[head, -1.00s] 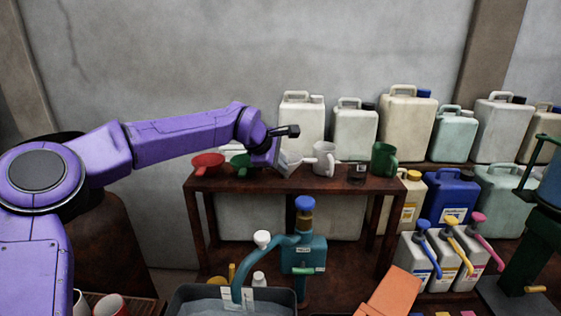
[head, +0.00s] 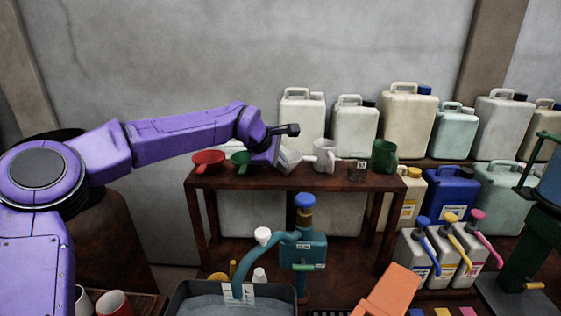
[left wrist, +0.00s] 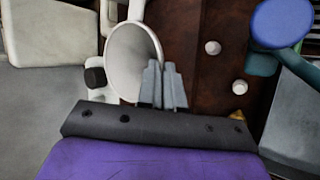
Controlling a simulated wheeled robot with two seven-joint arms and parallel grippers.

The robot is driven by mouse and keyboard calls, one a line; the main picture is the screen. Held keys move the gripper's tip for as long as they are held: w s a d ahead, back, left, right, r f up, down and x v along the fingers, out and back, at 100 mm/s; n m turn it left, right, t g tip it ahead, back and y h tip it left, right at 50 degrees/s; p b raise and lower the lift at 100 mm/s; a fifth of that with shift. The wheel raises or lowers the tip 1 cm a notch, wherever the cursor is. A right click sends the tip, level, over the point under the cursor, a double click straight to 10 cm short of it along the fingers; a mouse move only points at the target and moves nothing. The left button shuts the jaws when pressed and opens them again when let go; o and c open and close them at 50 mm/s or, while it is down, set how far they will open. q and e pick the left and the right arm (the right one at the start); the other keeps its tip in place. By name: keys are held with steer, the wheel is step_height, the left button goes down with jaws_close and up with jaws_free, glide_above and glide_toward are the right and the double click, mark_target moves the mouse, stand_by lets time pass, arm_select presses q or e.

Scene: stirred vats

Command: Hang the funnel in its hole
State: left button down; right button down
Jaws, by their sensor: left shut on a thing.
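My left gripper (head: 279,157) is low over the dark wooden bench. It is shut on the rim of a pale funnel (head: 289,160), which looks tilted in the head view. In the left wrist view the grey fingers (left wrist: 163,86) overlap the right edge of the funnel's round mouth (left wrist: 128,55). A red funnel (head: 207,160) and a green funnel (head: 239,159) are on the bench, left of the gripper. I cannot make out an empty hole; the gripper and funnel cover part of the bench top. My right gripper is not in view.
A white jug (head: 324,156), a small dark container (head: 357,172) and a green mug (head: 384,157) stand right of the gripper on the bench (head: 335,183). Large canisters (head: 302,118) line the back. A blue-capped pump (head: 305,202) rises in front.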

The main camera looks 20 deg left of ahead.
arm_select(q)
steer(key=shift+f, duration=0.35)
steer(key=c, duration=1.2)
jaws_free()
steer(key=shift+s+r, duration=0.1)
steer(key=shift+r, duration=0.05)
steer(key=b+v, duration=0.2)
steer(key=v, duration=0.8)
